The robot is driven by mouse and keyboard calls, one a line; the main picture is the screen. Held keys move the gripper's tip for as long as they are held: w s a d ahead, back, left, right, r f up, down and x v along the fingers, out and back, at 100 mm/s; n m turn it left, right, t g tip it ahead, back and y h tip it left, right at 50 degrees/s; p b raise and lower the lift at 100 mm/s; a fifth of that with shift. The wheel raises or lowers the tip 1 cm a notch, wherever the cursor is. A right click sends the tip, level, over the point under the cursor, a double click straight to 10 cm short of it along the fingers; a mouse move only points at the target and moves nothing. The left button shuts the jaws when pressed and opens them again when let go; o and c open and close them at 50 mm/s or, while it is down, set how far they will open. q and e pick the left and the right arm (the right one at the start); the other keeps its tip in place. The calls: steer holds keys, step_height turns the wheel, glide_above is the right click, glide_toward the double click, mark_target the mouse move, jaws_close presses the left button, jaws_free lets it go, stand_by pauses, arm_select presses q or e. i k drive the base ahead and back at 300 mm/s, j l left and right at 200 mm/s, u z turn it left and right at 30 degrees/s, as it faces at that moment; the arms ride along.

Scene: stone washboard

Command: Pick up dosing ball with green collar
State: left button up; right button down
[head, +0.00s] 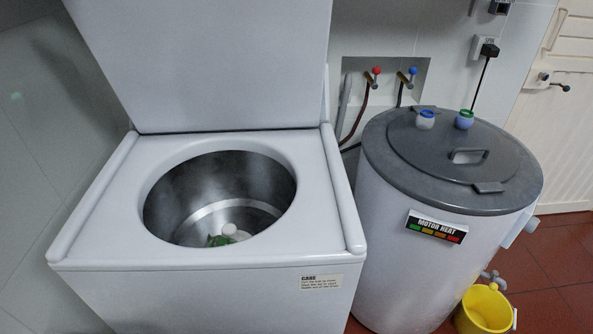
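A dosing ball with a green collar (464,120) stands on the dark grey lid (400,140) of the round machine at right. Its top is green and its body looks pale blue. A second, similar ball with a blue collar (426,119) and a whitish body stands just left of it, a small gap apart. Neither of my grippers is in view.
An open-lidded washer (95,235) stands at left, with green and white items (228,234) inside its drum. The grey lid has a raised handle (468,156). A yellow bucket (485,310) is on the floor. Taps (372,76) and a hanging cable (481,82) are behind.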

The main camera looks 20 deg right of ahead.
mark_target(465, 120)
steer(key=z, duration=1.35)
